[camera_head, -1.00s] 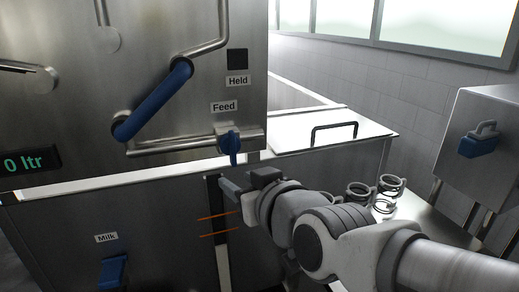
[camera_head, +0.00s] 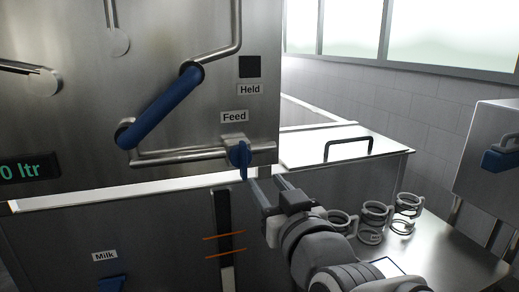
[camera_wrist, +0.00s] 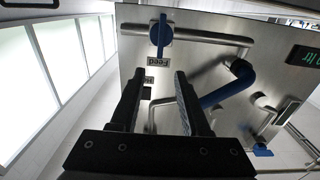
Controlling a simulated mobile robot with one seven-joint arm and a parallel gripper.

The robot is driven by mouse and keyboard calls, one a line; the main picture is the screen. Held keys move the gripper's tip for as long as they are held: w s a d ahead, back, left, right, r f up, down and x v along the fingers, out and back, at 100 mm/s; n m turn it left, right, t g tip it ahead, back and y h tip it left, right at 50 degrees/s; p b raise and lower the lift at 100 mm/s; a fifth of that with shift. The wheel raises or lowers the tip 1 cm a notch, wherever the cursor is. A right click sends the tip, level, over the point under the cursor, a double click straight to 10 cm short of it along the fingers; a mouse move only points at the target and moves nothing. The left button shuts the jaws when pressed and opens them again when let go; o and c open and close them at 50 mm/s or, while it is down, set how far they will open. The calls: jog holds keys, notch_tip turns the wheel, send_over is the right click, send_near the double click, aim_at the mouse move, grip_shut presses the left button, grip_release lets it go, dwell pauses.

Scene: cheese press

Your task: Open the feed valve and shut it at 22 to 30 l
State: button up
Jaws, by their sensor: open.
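The blue feed valve handle (camera_head: 240,158) sits on a steel pipe under the "Feed" label (camera_head: 235,117), with its lever hanging down across the pipe. It also shows in the wrist view (camera_wrist: 161,35), ahead of the fingers near the top. My gripper (camera_head: 266,189) is open and empty, just below and right of the handle, apart from it. In the wrist view its two dark fingers (camera_wrist: 158,88) stand wide apart. The display (camera_head: 24,170) at the left edge shows "0 ltr", its left end cut off.
A blue hose (camera_head: 160,105) joins the pipes. A blue milk valve (camera_head: 111,284) is at the bottom left. A vat lid with a black handle (camera_head: 348,143) lies to the right. Several mould-like cups (camera_head: 375,220) stand on a steel table (camera_head: 455,255).

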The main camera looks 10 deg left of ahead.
aim_at(245, 154)
jog(key=p+x, duration=0.6)
jog(key=x, duration=1)
jog(key=shift+s+a+p, duration=0.1)
jog(key=shift+p, duration=0.3)
grip_shut()
